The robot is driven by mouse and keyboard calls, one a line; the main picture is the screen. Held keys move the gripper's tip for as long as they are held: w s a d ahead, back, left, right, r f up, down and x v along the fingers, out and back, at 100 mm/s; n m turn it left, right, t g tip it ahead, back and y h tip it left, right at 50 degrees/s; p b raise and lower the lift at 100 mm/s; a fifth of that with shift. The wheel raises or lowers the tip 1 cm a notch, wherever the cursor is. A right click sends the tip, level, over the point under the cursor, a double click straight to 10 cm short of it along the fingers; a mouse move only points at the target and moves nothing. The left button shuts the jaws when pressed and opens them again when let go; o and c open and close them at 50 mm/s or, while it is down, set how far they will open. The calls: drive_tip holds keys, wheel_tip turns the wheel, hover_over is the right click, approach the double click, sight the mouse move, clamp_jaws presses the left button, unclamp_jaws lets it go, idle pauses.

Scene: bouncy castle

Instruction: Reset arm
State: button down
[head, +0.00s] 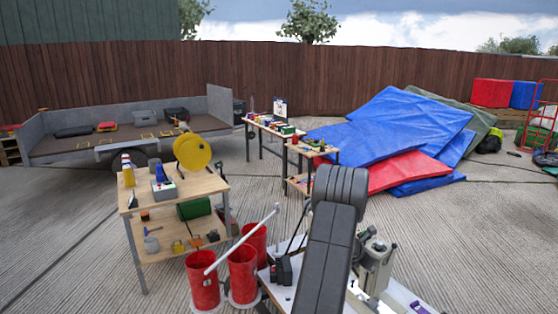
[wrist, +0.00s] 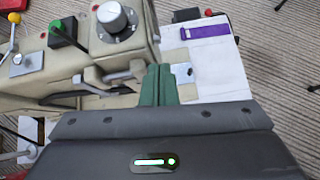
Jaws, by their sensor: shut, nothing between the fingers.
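My gripper (wrist: 158,82) shows in the wrist view as two green fingers close together at the middle. The fingers are shut with nothing between them. They point at a beige machine (wrist: 35,80) with a grey dial, a green button switch and a metal lever, and a white surface (wrist: 215,65) lies beside it. I cannot tell whether the fingertips touch the machine. In the head view my dark arm rises at the bottom centre, and the fingers are hidden there. The beige machine (head: 375,262) stands just right of the arm.
A wooden two-level workbench (head: 205,185) with a yellow reel (head: 192,151) stands at left. Red buckets (head: 203,280) stand left of my arm. A trailer (head: 100,146) and tables are behind. Blue and red mats (head: 400,125) lie at back right. Open concrete (head: 480,220) is at right.

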drive_tip(key=shift+s+a+f+t+h+b, duration=0.15)
drive_tip(key=shift+f+t+h+b, duration=0.3)
drive_tip(key=shift+b, duration=1.4)
drive_tip(key=shift+s+a+f+t+h+b, duration=0.2)
drive_tip(key=shift+f+h+b, duration=0.45)
drive_tip(key=shift+b, duration=1.25)
drive_tip(key=shift+a+f+t+h+b, duration=0.35)
drive_tip(key=shift+f+h+b, duration=0.2)
drive_tip(key=shift+b, duration=1.3)
drive_tip(key=shift+b, duration=0.3)
